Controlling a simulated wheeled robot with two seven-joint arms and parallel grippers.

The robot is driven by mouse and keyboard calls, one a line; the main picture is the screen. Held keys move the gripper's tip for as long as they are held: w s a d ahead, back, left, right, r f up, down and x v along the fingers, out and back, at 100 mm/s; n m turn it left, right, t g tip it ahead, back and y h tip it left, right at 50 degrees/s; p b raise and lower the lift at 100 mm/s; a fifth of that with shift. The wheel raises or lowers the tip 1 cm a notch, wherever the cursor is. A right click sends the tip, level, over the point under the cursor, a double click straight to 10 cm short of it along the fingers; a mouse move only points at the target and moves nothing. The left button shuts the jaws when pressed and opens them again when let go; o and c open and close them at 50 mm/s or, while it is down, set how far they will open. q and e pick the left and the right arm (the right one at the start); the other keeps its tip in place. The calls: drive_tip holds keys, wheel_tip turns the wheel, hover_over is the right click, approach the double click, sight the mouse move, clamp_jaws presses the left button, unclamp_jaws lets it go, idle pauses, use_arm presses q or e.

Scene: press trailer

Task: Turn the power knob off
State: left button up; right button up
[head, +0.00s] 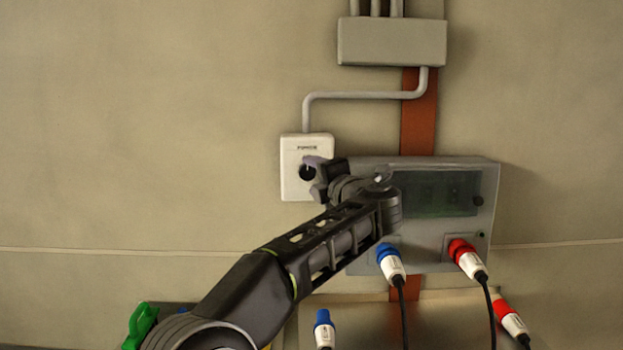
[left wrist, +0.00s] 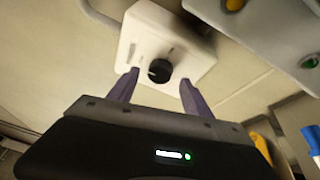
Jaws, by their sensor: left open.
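The power knob (head: 307,173) is a round black knob on a white square switch box (head: 291,187) on the wall. In the left wrist view the knob (left wrist: 160,70) stands out from the white box (left wrist: 150,35). My left gripper (head: 311,166) is at the box, in from the right. In the left wrist view its two purple fingers (left wrist: 158,88) are open, one on each side of the knob, with a gap showing around it. Whether the fingers touch the box cannot be told. My right gripper is not in view.
A grey panel box (head: 487,190) with a dark window is right of the switch box, behind my left arm. A blue plug (head: 390,262) and a red plug (head: 466,257) with cables hang from it. A grey conduit (head: 350,95) runs above. The wall at left is bare.

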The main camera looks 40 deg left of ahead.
use_arm(q)
drive_tip(key=b+v, duration=0.1)
drive_tip(key=v, duration=0.5)
idle(0.4)
